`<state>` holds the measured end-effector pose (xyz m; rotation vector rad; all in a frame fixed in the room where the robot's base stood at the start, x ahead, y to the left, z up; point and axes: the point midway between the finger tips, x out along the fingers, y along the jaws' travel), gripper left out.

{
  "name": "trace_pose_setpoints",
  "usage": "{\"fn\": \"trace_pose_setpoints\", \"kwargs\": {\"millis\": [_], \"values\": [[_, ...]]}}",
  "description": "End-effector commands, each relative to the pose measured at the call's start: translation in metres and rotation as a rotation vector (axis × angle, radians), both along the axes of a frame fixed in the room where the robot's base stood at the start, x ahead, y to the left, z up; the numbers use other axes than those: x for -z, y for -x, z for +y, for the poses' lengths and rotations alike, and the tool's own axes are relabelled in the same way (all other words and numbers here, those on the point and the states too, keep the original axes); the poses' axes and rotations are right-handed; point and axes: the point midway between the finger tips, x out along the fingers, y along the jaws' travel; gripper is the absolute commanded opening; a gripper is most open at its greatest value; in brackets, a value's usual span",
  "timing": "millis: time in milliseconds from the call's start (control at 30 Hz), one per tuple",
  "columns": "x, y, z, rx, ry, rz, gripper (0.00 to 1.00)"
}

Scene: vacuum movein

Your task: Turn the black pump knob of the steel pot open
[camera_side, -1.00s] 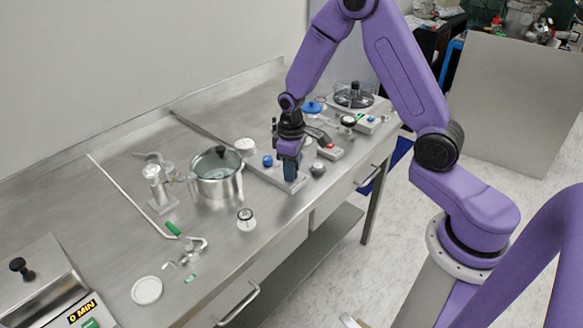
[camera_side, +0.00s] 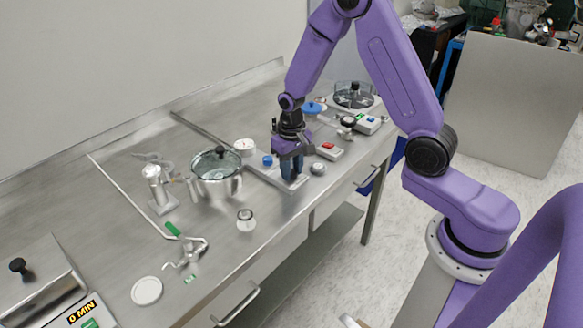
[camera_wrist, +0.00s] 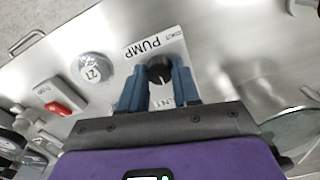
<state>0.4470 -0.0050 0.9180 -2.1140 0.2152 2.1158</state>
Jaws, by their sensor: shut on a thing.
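The black pump knob (camera_wrist: 159,70) sits on a pale plate labelled PUMP in the wrist view. My gripper (camera_wrist: 158,80) has its two blue fingers on either side of the knob and is shut on it. The white mark on the knob points toward the lower edge of the picture. In the side view my gripper (camera_side: 291,172) points down at the plate near the bench's front edge, and its fingers hide the knob. The steel pot (camera_side: 217,187) with a glass lid stands left of the gripper. Part of its lid shows in the wrist view (camera_wrist: 290,128).
A round dial (camera_wrist: 93,68) and a small box with a red switch (camera_wrist: 58,108) lie beside the plate. A blue-topped piece (camera_side: 267,160) and a white round gauge (camera_side: 244,146) stand between pot and gripper. A small jar (camera_side: 245,220) stands near the front edge.

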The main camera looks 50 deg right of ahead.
Motion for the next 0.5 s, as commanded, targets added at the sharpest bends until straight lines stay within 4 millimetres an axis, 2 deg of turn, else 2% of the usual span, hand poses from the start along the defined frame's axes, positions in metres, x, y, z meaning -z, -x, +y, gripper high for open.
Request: {"fn": "trace_pose_setpoints", "kwargs": {"millis": [433,467,500], "values": [[-0.0012,-0.0013,-0.0002,0.012,-0.001,-0.004,0.01],[-0.0012,-0.0013,-0.0002,0.012,-0.001,-0.004,0.41],[-0.0011,-0.0012,-0.0001,0.011,0.000,-0.004,0.54]]}}
